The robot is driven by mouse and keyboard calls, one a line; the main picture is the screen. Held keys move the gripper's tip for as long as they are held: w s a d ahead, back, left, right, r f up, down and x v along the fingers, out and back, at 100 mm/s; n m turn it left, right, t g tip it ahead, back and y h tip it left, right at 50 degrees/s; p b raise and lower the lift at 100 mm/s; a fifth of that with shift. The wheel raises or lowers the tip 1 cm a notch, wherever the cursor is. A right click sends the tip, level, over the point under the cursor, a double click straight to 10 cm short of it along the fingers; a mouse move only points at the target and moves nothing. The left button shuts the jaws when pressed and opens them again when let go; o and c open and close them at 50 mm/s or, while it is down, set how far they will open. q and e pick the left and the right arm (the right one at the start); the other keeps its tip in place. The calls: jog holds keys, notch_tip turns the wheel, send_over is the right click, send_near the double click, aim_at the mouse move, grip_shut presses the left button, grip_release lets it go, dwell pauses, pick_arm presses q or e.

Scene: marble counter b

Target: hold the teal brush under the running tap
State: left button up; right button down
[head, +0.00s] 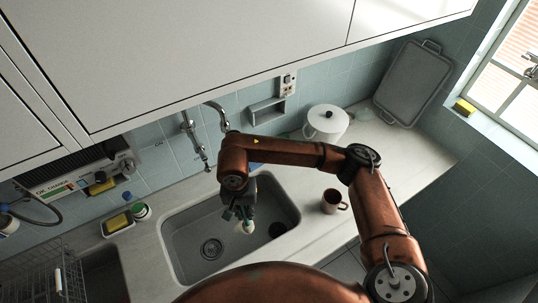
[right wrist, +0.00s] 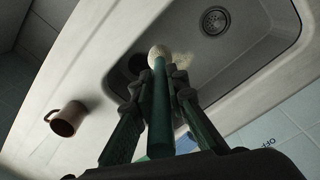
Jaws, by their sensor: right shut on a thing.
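My right gripper (head: 240,212) is over the sink (head: 184,243), pointing down, and shut on the teal brush. The brush's pale round head (head: 245,227) shows below the fingers in the head view. In the right wrist view the teal handle (right wrist: 160,112) runs between the two fingers, with the pale head (right wrist: 158,52) beyond them. The chrome tap (head: 195,146) is on the back wall behind the sink, left of the gripper; my arm may hide part of it. I cannot make out a water stream. My left gripper is out of view.
A white lidded pot (head: 327,123) and a leaning grey tray (head: 410,82) are at the back right. A dark round thing (head: 278,230) is in the sink. A wire rack (head: 52,275) is at the left. Cabinets overhang the counter.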

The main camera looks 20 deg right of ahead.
jog(key=w+d+r+n+t+y+p, duration=0.1)
jog(key=w+d+r+n+t+p, duration=0.3)
jog(key=r+n+p, duration=0.6)
jog(key=s+d+r+n+t+y+p, duration=0.1)
jog(key=d+r+n+y+p, duration=0.1)
jog(key=d+r+n+p, duration=0.7)
pick_arm(q)
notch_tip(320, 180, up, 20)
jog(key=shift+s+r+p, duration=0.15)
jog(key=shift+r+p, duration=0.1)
jog(key=shift+p, duration=0.05)
pick_arm(e)
jog(key=w+a+f+n, duration=0.1)
jog(key=w+a+f, duration=0.1)
jog(key=w+a, duration=0.2)
jog(key=w+a+f+n, duration=0.1)
jog(key=w+a, duration=0.3)
jog(key=w, duration=0.5)
jog(key=shift+a+f+n, duration=0.3)
jog(key=shift+f, duration=0.45)
jog(key=shift+s, duration=0.1)
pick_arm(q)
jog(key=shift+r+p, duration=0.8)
pick_arm(e)
jog(key=s+d, duration=0.3)
jog(key=s, duration=0.4)
